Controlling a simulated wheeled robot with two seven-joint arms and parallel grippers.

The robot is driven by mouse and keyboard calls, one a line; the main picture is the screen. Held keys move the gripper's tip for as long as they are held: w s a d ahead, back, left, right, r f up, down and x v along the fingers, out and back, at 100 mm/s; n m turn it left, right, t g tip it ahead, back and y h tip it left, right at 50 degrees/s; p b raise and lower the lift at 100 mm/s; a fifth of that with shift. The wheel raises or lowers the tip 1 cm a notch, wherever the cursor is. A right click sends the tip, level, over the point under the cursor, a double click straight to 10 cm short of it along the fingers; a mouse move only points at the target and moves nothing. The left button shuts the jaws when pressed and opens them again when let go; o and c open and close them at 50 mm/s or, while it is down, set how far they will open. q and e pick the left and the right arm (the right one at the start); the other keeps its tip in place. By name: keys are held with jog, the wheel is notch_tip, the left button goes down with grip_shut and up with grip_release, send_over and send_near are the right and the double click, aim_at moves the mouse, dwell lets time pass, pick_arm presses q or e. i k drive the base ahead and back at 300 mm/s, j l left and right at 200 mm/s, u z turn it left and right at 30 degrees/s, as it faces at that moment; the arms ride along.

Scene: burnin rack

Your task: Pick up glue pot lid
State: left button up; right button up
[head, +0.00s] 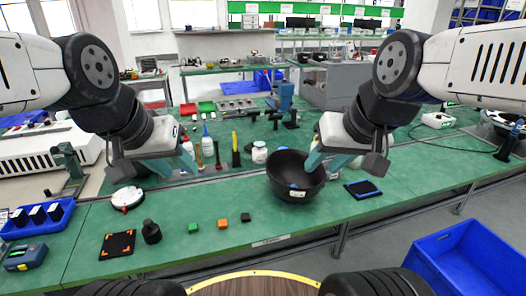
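A small white jar (259,153) stands on the green bench between my grippers and may be the glue pot; its lid is too small to make out clearly. My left gripper (182,167) hangs over the bench at the left, apart from the jar. Its teal fingers look spread, with nothing seen between them. My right gripper (325,165) hangs to the right of the jar, in front of the rim of a black bowl (290,190). Its teal fingers also look spread and empty.
A white disc with red marks (127,198), a black knobbed piece (151,233) and small green (194,228), orange (222,224) and black (245,217) blocks lie in front. Bottles and tools stand behind. A blue crate (470,262) is at the lower right.

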aim_at(249, 147)
jog(key=j+z, duration=0.35)
jog(key=j, duration=0.25)
jog(key=j+z, duration=0.35)
jog(key=j, duration=0.2)
jog(key=k+j+z, duration=0.15)
jog(key=j+z, duration=0.2)
jog(key=j, duration=0.2)
jog(key=i+l+z, duration=0.1)
jog(key=i+l, duration=0.4)
jog(key=l, duration=0.15)
jog(key=i+l+z, duration=0.1)
jog(key=i+l, duration=0.45)
